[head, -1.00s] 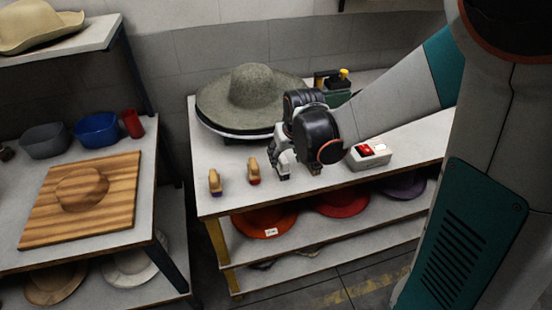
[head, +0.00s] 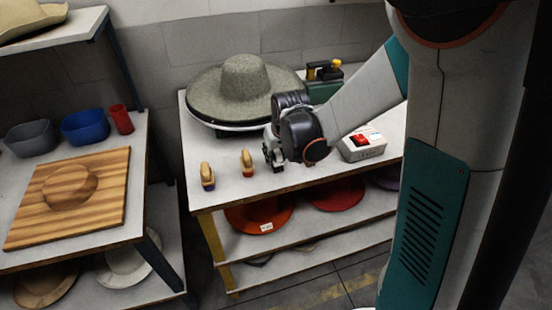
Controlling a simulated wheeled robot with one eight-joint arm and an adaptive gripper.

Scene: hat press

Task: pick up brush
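Two small brushes with tan wooden handles stand on the right-hand table. The left brush (head: 207,176) has a dark purple base, and the right brush (head: 247,163) has a red base. My gripper (head: 273,158) is just above the tabletop, to the right of the red-based brush and apart from it. Its fingers are small and dark at this distance, and I cannot tell how far they are parted. No brush shows between them.
A grey wide-brimmed hat (head: 245,90) sits on a press behind my gripper. A white box with a red switch (head: 362,143) stands to the right. The left table (head: 75,250) carries a wooden board (head: 70,195) and bins. Colored hats lie on the shelf below.

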